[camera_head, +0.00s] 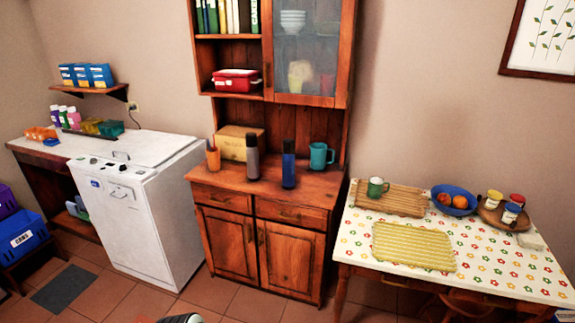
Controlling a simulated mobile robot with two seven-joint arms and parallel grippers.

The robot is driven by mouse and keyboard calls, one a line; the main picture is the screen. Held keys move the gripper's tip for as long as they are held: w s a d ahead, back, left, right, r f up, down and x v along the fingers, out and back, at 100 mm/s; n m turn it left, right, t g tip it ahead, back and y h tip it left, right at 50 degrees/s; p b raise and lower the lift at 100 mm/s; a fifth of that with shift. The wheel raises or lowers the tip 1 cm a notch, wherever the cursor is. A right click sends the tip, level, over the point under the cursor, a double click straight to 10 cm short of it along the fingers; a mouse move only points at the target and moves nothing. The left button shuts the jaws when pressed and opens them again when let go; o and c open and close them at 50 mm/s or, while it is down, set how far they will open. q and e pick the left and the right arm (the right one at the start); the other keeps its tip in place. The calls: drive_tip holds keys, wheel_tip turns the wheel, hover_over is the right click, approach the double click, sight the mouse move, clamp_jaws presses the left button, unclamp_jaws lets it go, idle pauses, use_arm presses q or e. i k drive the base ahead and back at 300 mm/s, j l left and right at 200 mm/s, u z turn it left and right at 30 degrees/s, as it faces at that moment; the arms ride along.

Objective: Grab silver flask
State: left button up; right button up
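The silver flask (252,160) stands upright on the counter of the wooden cupboard (265,250). It has a grey body and a dark cap. A blue flask (288,168) with a dark cap stands upright just to its right and slightly nearer, apart from it. Neither of my grippers can be made out. Only a small grey and black piece shows at the bottom edge, and I cannot tell what it is.
A cardboard box (238,143) stands behind the silver flask. An orange cup (213,157) is to the left, a teal mug (319,156) to the right. A white appliance (135,200) and a dining table (490,250) flank the cupboard. Tiled floor before the cupboard is clear.

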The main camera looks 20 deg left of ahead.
sight(250, 141)
drive_tip(key=i+j+u, duration=0.3)
drive_tip(key=i+j, duration=0.2)
drive_tip(key=i+j+u, duration=0.3)
drive_tip(key=i+j, duration=0.3)
